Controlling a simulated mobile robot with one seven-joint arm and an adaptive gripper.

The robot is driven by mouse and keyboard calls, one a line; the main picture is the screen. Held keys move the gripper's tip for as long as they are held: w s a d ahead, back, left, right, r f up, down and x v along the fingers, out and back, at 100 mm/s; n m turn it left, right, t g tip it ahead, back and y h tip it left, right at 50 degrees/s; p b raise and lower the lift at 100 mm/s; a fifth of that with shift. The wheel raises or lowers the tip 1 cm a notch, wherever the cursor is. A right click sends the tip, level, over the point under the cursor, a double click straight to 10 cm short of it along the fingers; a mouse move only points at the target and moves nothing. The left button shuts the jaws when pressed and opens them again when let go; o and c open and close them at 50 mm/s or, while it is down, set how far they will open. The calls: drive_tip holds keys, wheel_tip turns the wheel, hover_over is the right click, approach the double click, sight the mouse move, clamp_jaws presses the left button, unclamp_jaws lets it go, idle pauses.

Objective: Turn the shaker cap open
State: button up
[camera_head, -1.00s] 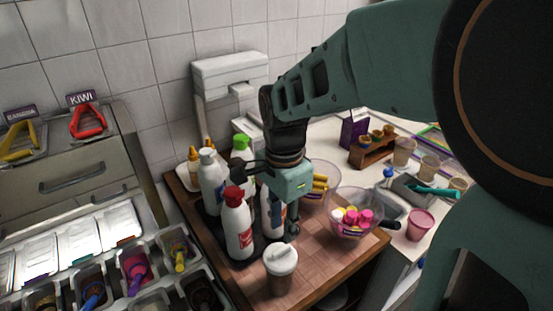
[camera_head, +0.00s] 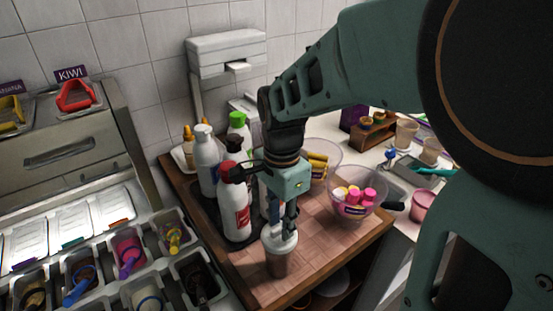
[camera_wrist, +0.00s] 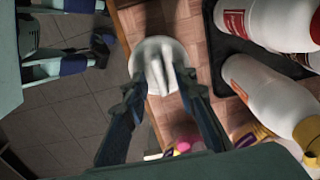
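The shaker (camera_head: 280,263) stands upright near the front edge of the wooden counter, with a brown body and a white cap (camera_head: 290,243). My gripper (camera_head: 281,228) points down at the cap, its fingertips overlapping the cap's top in the head view. In the wrist view, the white cap (camera_wrist: 158,58) shows a raised ridge across its top. My gripper (camera_wrist: 159,76) is open there, with one finger on each side of the ridge. I cannot tell whether the fingers touch it. The shaker's body is hidden below the cap in the wrist view.
A red-capped bottle (camera_head: 236,210) stands close to the left of my gripper, with more bottles behind it. A clear bowl (camera_head: 356,205) of pink and yellow items is to the right. Topping bins (camera_head: 128,255) lie left. Bare wood lies right of the shaker.

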clamp_jaws()
drive_tip(key=n, duration=0.6)
drive_tip(key=shift+w, duration=0.1)
drive_tip(key=n, duration=0.6)
drive_tip(key=shift+a+n, duration=0.15)
drive_tip(key=shift+n, duration=0.25)
idle(1.1)
drive_tip(key=shift+o, duration=0.2)
unclamp_jaws()
